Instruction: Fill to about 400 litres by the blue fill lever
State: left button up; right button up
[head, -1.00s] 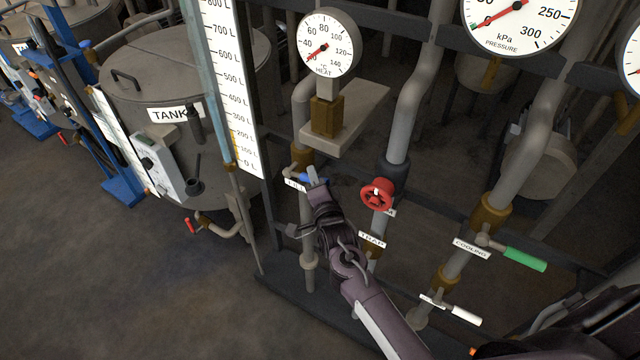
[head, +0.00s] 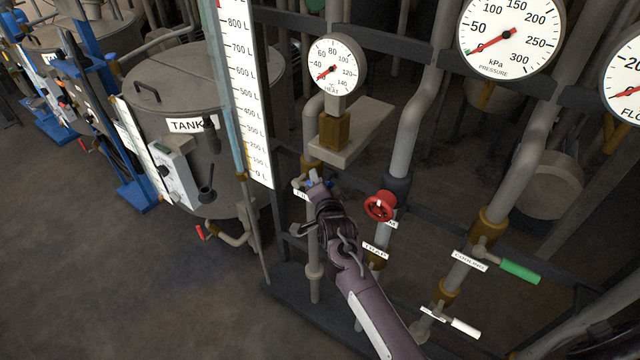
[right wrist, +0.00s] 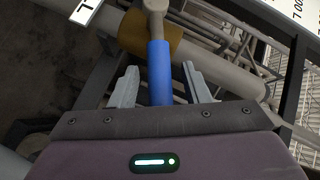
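The blue fill lever (right wrist: 160,75) stands between the two fingers of my right gripper (right wrist: 160,83) in the right wrist view. The fingers are open, with a gap on each side of the lever. In the head view my right gripper (head: 317,181) covers most of the lever, and only a bit of blue shows by the partly hidden fill label (head: 300,193). The white level scale (head: 245,80) shows marks from 0 L to 800 L. A yellow stretch runs beside its low end, up to roughly 200 L. My left gripper is not in view.
A red handwheel (head: 380,206) is close right of my right gripper. A green cooling lever (head: 519,272) and a white lever (head: 465,326) are lower right. The heat gauge (head: 337,66) and its ledge (head: 360,130) are above. A grey tank (head: 180,75) stands left.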

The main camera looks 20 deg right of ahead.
jog(key=shift+s+a, duration=0.1)
jog(key=shift+s, duration=0.4)
jog(key=b+v, duration=0.1)
jog(key=v, duration=0.5)
jog(key=shift+s+r+b, duration=0.2)
jog(key=shift+s+b, duration=0.2)
